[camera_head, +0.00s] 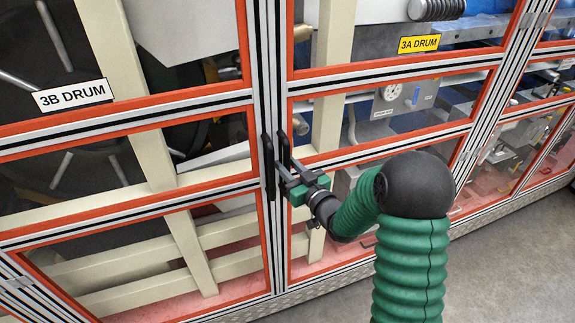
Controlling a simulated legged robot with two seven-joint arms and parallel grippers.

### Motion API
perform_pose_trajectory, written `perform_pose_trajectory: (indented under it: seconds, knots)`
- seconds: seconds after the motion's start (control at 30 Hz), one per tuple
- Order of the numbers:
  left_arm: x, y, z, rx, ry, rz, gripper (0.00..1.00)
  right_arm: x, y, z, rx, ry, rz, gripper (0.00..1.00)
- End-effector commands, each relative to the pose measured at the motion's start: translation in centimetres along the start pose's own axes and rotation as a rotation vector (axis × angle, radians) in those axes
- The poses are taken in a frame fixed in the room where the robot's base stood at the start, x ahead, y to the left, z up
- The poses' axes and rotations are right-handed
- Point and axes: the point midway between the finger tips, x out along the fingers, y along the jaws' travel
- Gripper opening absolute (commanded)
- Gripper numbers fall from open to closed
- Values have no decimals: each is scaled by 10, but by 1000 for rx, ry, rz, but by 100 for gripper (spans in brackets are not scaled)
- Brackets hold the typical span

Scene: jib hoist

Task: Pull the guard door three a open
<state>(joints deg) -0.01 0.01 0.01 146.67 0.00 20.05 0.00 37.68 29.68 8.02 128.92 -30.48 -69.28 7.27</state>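Guard door three A (380,148) is the framed clear panel right of the centre post, with orange edging and a yellow "3A DRUM" label (419,43). It looks closed, in line with the frame. Its black upright handle (284,150) stands at the door's left edge. My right gripper (284,178) comes in from the right on a green sleeved arm and is at the lower part of this handle. Its fingers overlap the handle, and I cannot tell whether they grip it. My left gripper is not in view.
Guard door 3B (125,105), with a white "3B DRUM" label (72,95), adjoins on the left. Its black handle (268,166) stands very close to my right gripper. More guard panels (515,140) run to the right. Grey floor (510,260) is clear at the lower right.

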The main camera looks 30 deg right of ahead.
Motion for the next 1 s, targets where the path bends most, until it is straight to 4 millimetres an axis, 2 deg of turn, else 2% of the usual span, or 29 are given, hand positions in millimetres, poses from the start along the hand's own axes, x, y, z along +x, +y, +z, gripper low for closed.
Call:
perform_pose_trajectory:
  seconds: [0.13, 0.33, 1.0]
  knots:
    - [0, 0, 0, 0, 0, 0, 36, 0, 0, 1, 0, 0, -1, 26]
    - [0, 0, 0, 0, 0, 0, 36, 1, 0, 1, 1, -1, -2, 0]
    - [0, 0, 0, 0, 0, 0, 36, 0, 1, 3, 2, -6, -1, 0]
